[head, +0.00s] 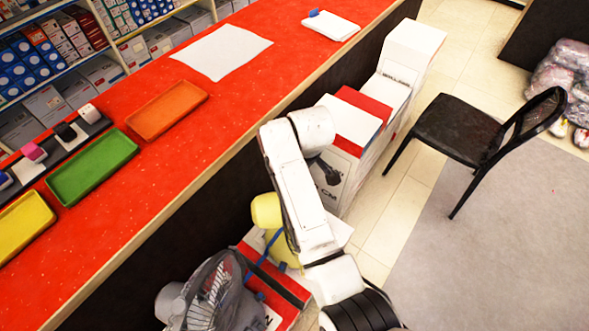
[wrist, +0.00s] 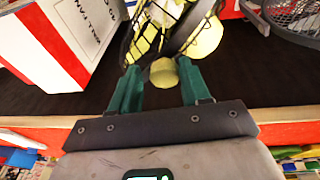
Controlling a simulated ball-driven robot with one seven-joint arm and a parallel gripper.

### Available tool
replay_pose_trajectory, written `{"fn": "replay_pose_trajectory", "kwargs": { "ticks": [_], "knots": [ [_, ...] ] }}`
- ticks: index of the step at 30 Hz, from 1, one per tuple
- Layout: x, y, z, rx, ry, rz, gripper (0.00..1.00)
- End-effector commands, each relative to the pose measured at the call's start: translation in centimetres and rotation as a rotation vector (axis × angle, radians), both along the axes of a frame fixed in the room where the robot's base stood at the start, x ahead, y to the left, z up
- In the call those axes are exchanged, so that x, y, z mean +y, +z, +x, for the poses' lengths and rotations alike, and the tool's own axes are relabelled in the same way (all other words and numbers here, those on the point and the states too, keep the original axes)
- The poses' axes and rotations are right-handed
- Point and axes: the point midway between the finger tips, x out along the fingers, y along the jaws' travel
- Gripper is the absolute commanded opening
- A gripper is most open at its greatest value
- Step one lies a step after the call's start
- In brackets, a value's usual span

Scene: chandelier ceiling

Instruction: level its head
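In the wrist view a fan-like head with a black wire cage (wrist: 143,38) and yellow parts stands ahead of my gripper, its cage slanted in the picture. A yellow round end (wrist: 163,72) shows between and just beyond the fingertips. My gripper (wrist: 160,78) is open, its two green fingers apart, with a gap visible on each side of the yellow end. In the head view a yellow body (head: 266,210) shows partly behind my arm, which hides the rest and the gripper. A grey caged fan (head: 213,292) stands left of it, its cage tilted upward.
Red-and-white boxes (head: 345,125) stand along the dark counter side; one is at the wrist view's upper left (wrist: 70,40). The red counter (head: 215,110) carries coloured trays. A grey cage (wrist: 290,18) is at the wrist view's upper right. A black chair (head: 460,130) stands right on open floor.

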Motion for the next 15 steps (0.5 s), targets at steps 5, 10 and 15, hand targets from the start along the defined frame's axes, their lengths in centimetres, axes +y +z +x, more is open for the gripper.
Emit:
{"fn": "replay_pose_trajectory", "kwargs": {
  "ticks": [5, 10, 15],
  "knots": [
    [-0.12, -0.07, -0.02, 0.001, -0.002, -0.001, 0.60],
    [0.03, -0.01, -0.02, 0.001, 0.000, 0.001, 0.60],
    [0.05, 0.58, -0.05, -0.001, 0.000, 0.002, 0.60]
  ]
}}
